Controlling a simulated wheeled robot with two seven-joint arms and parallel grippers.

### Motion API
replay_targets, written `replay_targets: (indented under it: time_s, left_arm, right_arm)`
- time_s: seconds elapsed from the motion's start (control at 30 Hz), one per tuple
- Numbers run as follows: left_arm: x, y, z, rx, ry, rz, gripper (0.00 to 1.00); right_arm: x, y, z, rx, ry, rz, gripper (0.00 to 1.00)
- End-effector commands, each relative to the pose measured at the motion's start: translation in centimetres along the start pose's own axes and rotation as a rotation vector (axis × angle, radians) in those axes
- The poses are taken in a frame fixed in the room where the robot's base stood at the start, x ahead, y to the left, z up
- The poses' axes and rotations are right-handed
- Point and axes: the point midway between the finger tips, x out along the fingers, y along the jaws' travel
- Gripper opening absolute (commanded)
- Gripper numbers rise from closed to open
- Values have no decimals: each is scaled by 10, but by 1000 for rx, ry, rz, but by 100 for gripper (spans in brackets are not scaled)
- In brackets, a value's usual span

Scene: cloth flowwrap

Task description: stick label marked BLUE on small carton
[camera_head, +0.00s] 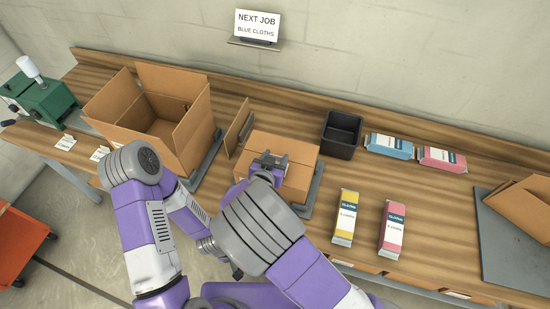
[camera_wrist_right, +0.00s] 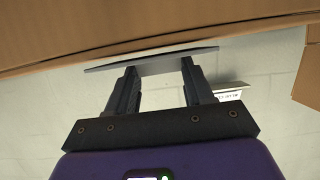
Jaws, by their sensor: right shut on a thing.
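The small carton (camera_head: 298,152) is closed and stands near the middle of the bench on a grey plate. My right gripper (camera_head: 268,162) is over its top near the front. In the right wrist view the fingers (camera_wrist_right: 158,72) are shut on a thin, flat grey piece (camera_wrist_right: 150,61), seen nearly edge-on. It lies very close to a brown carton face (camera_wrist_right: 130,25); I cannot tell whether it touches. No marking on it can be read. Two white labels, one (camera_head: 64,142) and another (camera_head: 100,153), lie at the left; their print is too small to read.
A large open carton (camera_head: 117,103) stands left of the small one, with a green device (camera_head: 40,100) beyond. A black bin (camera_head: 342,135), blue (camera_head: 389,147), pink and yellow (camera_head: 346,217) packs are to the right. The wall sign (camera_head: 257,26) reads "NEXT JOB BLUE CLOTHS".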

Motion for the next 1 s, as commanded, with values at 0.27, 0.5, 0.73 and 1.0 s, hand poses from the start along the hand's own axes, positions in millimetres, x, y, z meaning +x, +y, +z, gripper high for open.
replay_targets:
  time_s: [0.27, 0.5, 0.73, 1.0]
  left_arm:
    - [2, -1, 0, 0, 0, 0, 0]
    - [3, -1, 0, 0, 0, 0, 0]
    - [4, -2, 0, 0, 0, 0, 0]
    - [4, -2, 0, 0, 0, 0, 0]
  right_arm:
    - [1, 0, 3, 0, 0, 0, 24]
    - [2, 0, 5, 0, 0, 0, 24]
    - [2, 0, 6, 0, 0, 0, 24]
    - [2, 0, 6, -1, -1, 0, 61]
